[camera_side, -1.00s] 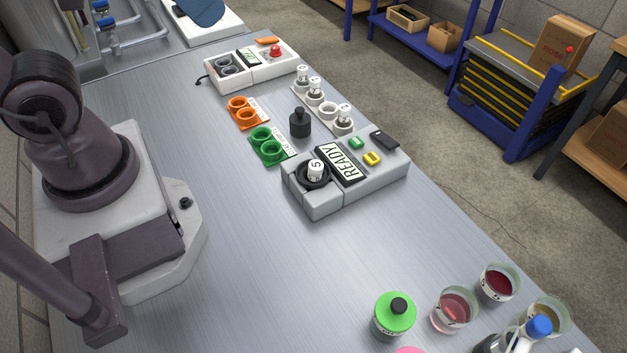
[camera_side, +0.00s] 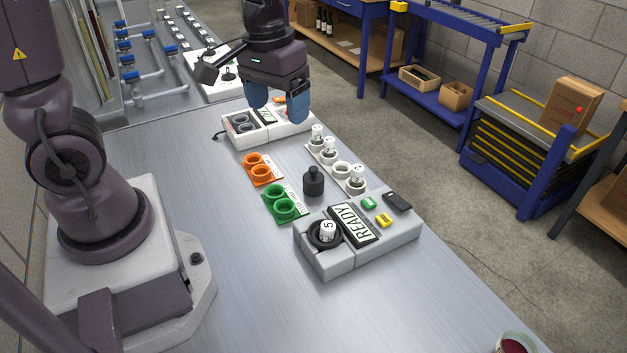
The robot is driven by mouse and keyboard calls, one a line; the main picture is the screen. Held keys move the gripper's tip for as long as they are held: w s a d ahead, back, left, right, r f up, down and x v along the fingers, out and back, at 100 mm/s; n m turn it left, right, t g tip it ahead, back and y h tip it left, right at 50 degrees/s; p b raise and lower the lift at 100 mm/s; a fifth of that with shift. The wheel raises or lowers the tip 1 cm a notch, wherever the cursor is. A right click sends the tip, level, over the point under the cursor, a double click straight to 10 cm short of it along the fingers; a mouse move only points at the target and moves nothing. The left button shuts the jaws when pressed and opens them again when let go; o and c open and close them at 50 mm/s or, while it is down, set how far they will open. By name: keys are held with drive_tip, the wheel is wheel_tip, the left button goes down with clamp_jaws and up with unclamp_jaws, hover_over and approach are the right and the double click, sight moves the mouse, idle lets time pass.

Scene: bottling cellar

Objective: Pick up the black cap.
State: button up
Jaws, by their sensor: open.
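The black cap (camera_side: 314,187), a dark wide cylinder with a narrower top, stands upright on the steel bench in the side view. It is between the green rings and the white vial rack. My gripper (camera_side: 278,103), with two blue fingers pointing down, is open and empty. It is above the white unit at the bench's far end, beyond the cap and well apart from it.
A grey meter (camera_side: 350,258) reading READY holds a white-capped vial (camera_side: 327,230) in its well. Green rings (camera_side: 284,202), orange rings (camera_side: 262,169) and a white vial rack (camera_side: 330,157) surround the cap.

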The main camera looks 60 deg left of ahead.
sight(316, 168)
drive_tip(key=w+a+f+n, duration=0.2)
drive_tip(key=w+f+n, duration=0.1)
drive_tip(key=f+n, duration=0.1)
drive_tip(key=w+a+f+n, duration=0.2)
drive_tip(key=w+f+n, duration=0.1)
drive_tip(key=f+n, duration=0.1)
drive_tip(key=w+a+f+n+g, duration=0.1)
drive_tip(key=w+a+f+n, duration=0.1)
drive_tip(key=w+f+n, duration=0.2)
drive_tip(key=shift+a+f, duration=0.1)
drive_tip(key=shift+f, duration=0.05)
drive_tip(key=shift+w+n, duration=0.15)
drive_tip(key=shift+n, duration=0.25)
drive_tip(key=shift+f+n, duration=0.1)
drive_tip(key=shift+n, duration=0.2)
wheel_tip(316, 168, down, 7)
drive_tip(key=shift+f, duration=0.1)
drive_tip(key=shift+s+a+f, duration=0.1)
drive_tip(key=shift+s+f, duration=0.05)
drive_tip(key=shift+f, duration=1.25)
drive_tip(key=shift+s+a+f, duration=0.1)
drive_tip(key=shift+s+f, duration=0.05)
drive_tip(key=shift+f, duration=1.2)
drive_tip(key=shift+c, duration=0.2)
drive_tip(key=c, duration=0.9)
